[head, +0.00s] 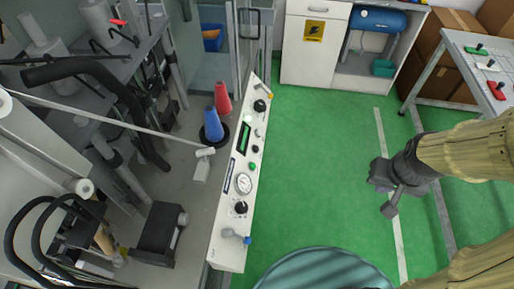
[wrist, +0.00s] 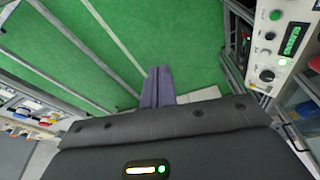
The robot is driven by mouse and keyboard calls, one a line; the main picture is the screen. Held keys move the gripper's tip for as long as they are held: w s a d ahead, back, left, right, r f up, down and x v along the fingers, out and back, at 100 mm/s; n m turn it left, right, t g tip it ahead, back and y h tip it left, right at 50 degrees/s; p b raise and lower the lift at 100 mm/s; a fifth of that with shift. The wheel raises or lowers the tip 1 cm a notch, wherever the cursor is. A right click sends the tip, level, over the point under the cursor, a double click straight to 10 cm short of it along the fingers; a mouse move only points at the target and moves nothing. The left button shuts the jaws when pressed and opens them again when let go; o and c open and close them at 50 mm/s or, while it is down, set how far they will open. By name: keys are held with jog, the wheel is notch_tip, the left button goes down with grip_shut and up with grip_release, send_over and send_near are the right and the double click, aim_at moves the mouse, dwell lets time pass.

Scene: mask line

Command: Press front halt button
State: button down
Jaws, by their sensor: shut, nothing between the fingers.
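The long white control panel (head: 228,212) stands left of centre in the head view, with several knobs and buttons, a green display and a round gauge. I cannot tell which control, if any, is the front halt button. A green button (head: 251,166) sits between the display and gauge. Part of the panel also shows at the upper right of the wrist view (wrist: 283,83). My gripper (head: 389,209) is over the green floor, well right of the panel and touching nothing. Its purple fingers (wrist: 157,84) are together and empty in the wrist view.
A red cone (head: 222,98) and a blue cone (head: 211,126) stand behind the panel among machine parts. A white cabinet (head: 302,50) is at the back. A table (head: 478,58) with small red and green items stands at upper right. Green floor (head: 320,160) between panel and gripper is clear.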

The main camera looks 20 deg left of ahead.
aim_at(256, 149)
jog(key=w+a+f+n+t+y+b, duration=0.1)
jog(key=w+a+f+n+t+b, duration=0.1)
jog(key=w+a+f+n+b, duration=0.45)
jog(key=w+a+f+n+t+y+b, duration=0.1)
jog(key=w+a+f+n+t+b, duration=0.15)
jog(key=w+f+n, duration=0.55)
jog(key=w+a+f+n+y+b, duration=0.2)
jog(key=a+n, duration=0.4)
jog(key=a, duration=0.4)
jog(key=w+a+f+n+y+b, duration=0.3)
jog(key=a+f+n+y, duration=0.2)
jog(key=a, duration=0.4)
jog(key=shift+w+a+n+t+y+b, duration=0.35)
jog(key=shift+a+y, duration=0.05)
jog(key=shift+y, duration=0.5)
jog(key=s+a+f+b, duration=0.1)
jog(key=a+f+b, duration=0.3)
jog(key=a+f, duration=0.1)
jog(key=shift+s+a+f, duration=0.25)
jog(key=shift+a+f, duration=0.05)
jog(key=shift+a, duration=0.45)
